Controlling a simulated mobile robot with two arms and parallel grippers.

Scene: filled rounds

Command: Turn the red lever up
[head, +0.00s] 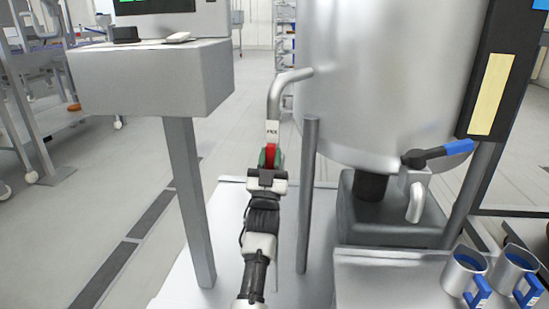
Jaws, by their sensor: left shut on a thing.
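The red lever (270,152) sits at the lower end of a bent metal pipe (275,97) that comes out of the large steel tank (385,75). My right gripper is not in view.
A blue-handled valve (440,153) sticks out at the tank's lower right. Two metal mugs with blue handles (465,272) stand on a steel shelf (385,275) at the lower right. A thin post (307,200) stands just right of my left gripper. A grey console (150,80) is at the left.

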